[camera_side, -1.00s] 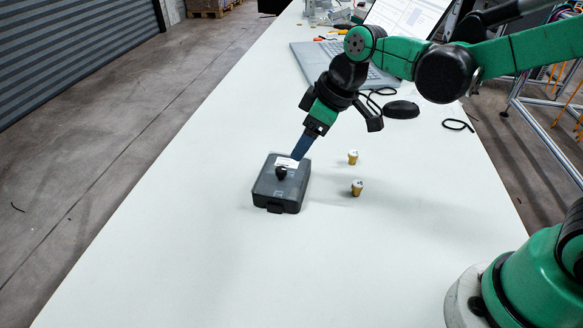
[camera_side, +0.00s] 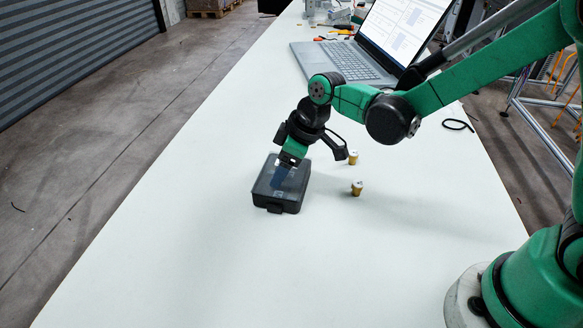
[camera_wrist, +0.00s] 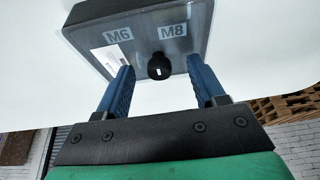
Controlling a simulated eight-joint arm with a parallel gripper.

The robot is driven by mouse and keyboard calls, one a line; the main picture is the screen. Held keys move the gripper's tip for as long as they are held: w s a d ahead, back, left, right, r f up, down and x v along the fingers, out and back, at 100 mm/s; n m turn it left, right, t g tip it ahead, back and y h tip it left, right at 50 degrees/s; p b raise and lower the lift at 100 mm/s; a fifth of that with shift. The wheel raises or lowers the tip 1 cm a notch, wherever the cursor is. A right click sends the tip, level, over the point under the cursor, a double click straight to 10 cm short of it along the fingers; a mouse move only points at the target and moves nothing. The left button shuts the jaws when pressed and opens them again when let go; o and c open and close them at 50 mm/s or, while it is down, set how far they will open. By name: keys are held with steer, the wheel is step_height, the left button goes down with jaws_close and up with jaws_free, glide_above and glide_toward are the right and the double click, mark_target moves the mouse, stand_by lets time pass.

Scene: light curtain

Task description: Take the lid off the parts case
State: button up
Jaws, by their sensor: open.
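The dark grey parts case (camera_side: 279,200) sits on the white table with its lid (camera_wrist: 185,58) on. In the wrist view the lid carries the marks M6 and M8, a white label and a round black knob (camera_wrist: 160,66). My gripper (camera_side: 281,184) is over the case, pointing down at it. In the wrist view its two blue fingers (camera_wrist: 160,78) are open, one on each side of the knob and apart from it. In the side view the fingers hide the knob. I cannot tell how high the fingertips are above the lid.
Two small yellow-brown pieces with white tops (camera_side: 353,157) (camera_side: 357,188) stand on the table right of the case. An open laptop (camera_side: 345,62) and tools (camera_side: 340,30) lie farther back. The table in front and left of the case is clear.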

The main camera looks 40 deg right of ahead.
steer(key=shift+c, duration=0.2)
jaws_close()
steer(key=shift+r, duration=0.15)
